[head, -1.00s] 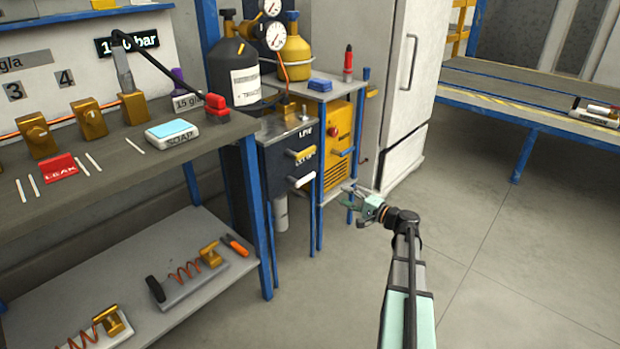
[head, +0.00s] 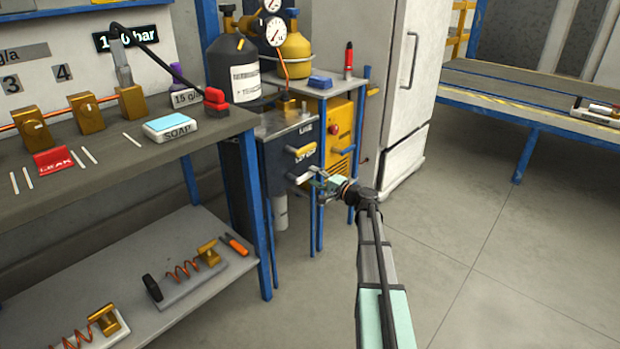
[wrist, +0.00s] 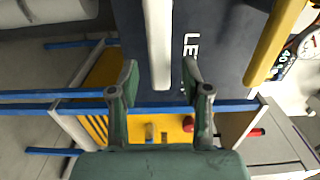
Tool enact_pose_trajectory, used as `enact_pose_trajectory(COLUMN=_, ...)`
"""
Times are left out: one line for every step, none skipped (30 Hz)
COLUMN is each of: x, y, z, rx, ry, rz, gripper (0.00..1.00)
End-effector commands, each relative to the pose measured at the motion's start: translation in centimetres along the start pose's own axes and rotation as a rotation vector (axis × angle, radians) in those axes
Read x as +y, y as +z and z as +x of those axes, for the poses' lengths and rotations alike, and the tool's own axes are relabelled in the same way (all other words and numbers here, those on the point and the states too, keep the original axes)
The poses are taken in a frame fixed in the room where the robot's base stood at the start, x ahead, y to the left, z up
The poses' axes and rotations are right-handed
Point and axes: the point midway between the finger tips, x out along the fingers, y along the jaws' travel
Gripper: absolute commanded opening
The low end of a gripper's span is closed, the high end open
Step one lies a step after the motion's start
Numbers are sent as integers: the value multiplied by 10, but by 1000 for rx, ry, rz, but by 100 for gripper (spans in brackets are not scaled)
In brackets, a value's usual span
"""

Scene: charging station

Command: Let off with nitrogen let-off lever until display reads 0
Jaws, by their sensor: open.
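The white lever (head: 303,178) sticks out low on the front of a dark box (head: 274,165); lettering starting "LE" is beside it in the wrist view. My gripper (head: 315,182) is open at this lever. In the wrist view the white lever (wrist: 159,45) reaches into the gap between my fingertips (wrist: 160,80), and I see no clear contact. A yellow lever (head: 300,150) sits above it on the same box, outside my fingers. The black display (head: 128,38) reads in bar; a dark hose partly hides its digits.
Blue posts and a yellow unit (head: 341,125) stand just right of the box. The workbench (head: 105,150) with brass valves is at the left. A white cabinet (head: 400,90) stands behind at the right. The floor at right is clear.

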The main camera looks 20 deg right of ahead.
Motion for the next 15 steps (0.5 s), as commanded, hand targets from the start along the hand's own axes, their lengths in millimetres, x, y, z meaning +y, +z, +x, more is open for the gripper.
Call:
enact_pose_trajectory(x=1, y=-1, z=9, rx=-1, ry=0, rz=0, gripper=48)
enact_pose_trajectory(x=1, y=-1, z=12, rx=-1, ry=0, rz=0, gripper=48)
enact_pose_trajectory(x=1, y=-1, z=15, rx=-1, ry=0, rz=0, gripper=48)
enact_pose_trajectory(x=0, y=-1, z=17, rx=-1, ry=0, rz=0, gripper=48)
enact_pose_trajectory(x=0, y=-1, z=19, rx=0, ry=0, rz=0, gripper=48)
enact_pose_trajectory(x=0, y=-1, z=21, rx=0, ry=0, rz=0, gripper=48)
enact_pose_trajectory(x=0, y=0, z=22, rx=0, ry=0, rz=0, gripper=48)
enact_pose_trajectory(x=0, y=0, z=23, rx=0, ry=0, rz=0, gripper=48)
enact_pose_trajectory(x=0, y=0, z=24, rx=0, ry=0, rz=0, gripper=48)
enact_pose_trajectory(x=0, y=0, z=25, rx=0, ry=0, rz=0, gripper=48)
enact_pose_trajectory(x=0, y=0, z=25, rx=0, ry=0, rz=0, gripper=48)
enact_pose_trajectory(x=0, y=0, z=25, rx=0, ry=0, rz=0, gripper=48)
enact_pose_trajectory(x=0, y=0, z=25, rx=0, ry=0, rz=0, gripper=48)
enact_pose_trajectory(x=0, y=0, z=25, rx=0, ry=0, rz=0, gripper=48)
enact_pose_trajectory(x=0, y=0, z=25, rx=0, ry=0, rz=0, gripper=48)
